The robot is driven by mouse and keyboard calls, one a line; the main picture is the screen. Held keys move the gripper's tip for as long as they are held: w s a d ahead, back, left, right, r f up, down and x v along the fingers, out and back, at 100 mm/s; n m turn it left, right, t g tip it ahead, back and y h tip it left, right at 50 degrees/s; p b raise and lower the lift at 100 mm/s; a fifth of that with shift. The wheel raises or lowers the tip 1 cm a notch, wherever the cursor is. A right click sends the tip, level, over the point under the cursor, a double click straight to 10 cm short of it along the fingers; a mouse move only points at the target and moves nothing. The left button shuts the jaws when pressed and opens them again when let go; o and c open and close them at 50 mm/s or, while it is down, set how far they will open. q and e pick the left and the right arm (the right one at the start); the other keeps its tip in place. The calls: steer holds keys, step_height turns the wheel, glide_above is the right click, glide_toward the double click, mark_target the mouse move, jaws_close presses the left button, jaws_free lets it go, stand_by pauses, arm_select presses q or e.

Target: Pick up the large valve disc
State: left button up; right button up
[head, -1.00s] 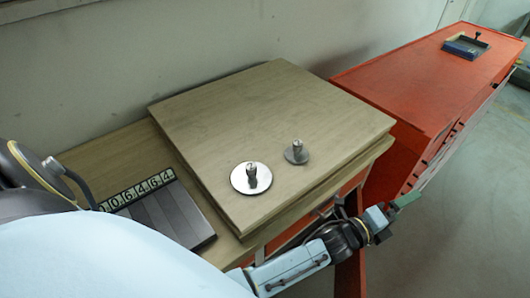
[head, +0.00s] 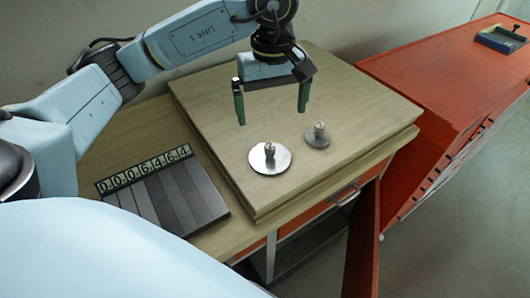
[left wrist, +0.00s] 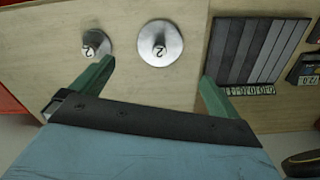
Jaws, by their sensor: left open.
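The large valve disc (head: 270,158) is a round, shiny metal plate with a short upright stem. It lies flat on the wooden board near its front edge. The small valve disc (head: 317,136) lies to its right and is duller grey. My left gripper (head: 272,116) is open and empty above the board, behind the large disc in the head view, with green fingers spread wide. In the left wrist view the large disc (left wrist: 159,44) lies beyond and between the fingertips (left wrist: 158,74), and the small disc (left wrist: 96,44) is beyond the left finger. My right gripper is not in view.
The wooden board (head: 210,110) lies on a wooden-topped bench. A dark slatted panel with a number strip (head: 168,190) lies left of the board. A red cabinet (head: 440,80) stands at the right with a blue tray (head: 500,38) on it.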

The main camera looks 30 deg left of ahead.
mark_target(271, 145)
arm_select(q)
steer(key=f, duration=0.7)
steer(key=shift+a+f+p, duration=0.3)
steer(key=shift+p, duration=0.05)
steer(key=shift+w+f+p, duration=0.2)
steer(key=shift+f+p, duration=0.4)
steer(key=shift+f, duration=2.15)
steer(key=c, duration=0.5)
steer(key=shift+c, duration=1)
steer(key=shift+w+r, duration=0.1)
steer(key=shift+r, duration=0.1)
